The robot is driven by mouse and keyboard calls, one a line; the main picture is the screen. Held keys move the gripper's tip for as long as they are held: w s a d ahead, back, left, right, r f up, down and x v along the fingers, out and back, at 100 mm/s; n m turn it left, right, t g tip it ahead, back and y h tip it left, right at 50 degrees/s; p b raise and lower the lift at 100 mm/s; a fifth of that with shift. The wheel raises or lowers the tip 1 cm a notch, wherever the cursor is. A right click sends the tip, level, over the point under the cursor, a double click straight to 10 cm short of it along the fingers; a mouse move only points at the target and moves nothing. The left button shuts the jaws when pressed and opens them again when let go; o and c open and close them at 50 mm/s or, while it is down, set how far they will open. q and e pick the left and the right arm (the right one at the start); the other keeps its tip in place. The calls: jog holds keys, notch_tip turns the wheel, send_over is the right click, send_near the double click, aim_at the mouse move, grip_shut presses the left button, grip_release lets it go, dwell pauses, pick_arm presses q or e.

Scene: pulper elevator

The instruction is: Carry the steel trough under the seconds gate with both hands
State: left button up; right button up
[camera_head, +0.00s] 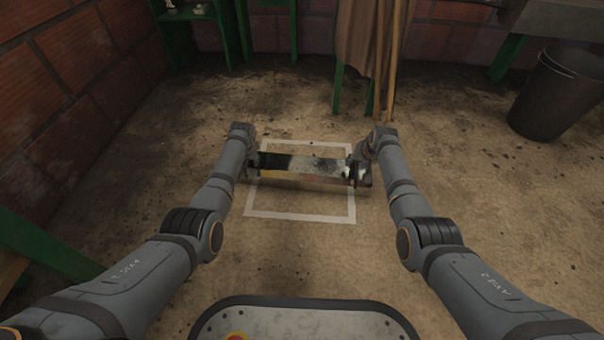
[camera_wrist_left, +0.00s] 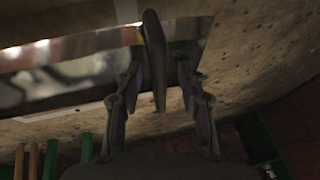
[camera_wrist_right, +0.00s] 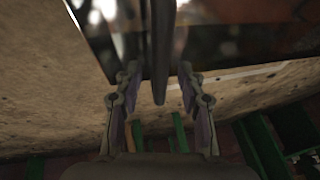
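The steel trough (camera_head: 305,168) lies crosswise between my grippers, over the far part of a white floor outline. I cannot tell whether it touches the floor. My left gripper (camera_head: 252,160) is at its left end and my right gripper (camera_head: 362,158) at its right end. The left wrist view shows a dark bar (camera_wrist_left: 156,65) between spread fingers (camera_wrist_left: 160,80), with gaps beside it. The right wrist view shows a similar bar (camera_wrist_right: 160,60) between spread fingers (camera_wrist_right: 158,78), also with gaps. The trough's shiny inside shows in both wrist views. No seconds gate is identifiable.
The white outline (camera_head: 300,217) marks bare floor. Behind it stand a green leg (camera_head: 338,88), hanging brown cloth (camera_head: 356,38) and wooden poles (camera_head: 390,70). A dark bucket (camera_head: 558,95) stands at right. A brick wall (camera_head: 70,60) rises at left. Floor nearer me is clear.

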pick_arm(q)
grip_shut()
pick_arm(e)
grip_shut()
pick_arm(q)
jog(key=shift+r, duration=0.1)
pick_arm(e)
jog(key=shift+r, duration=0.1)
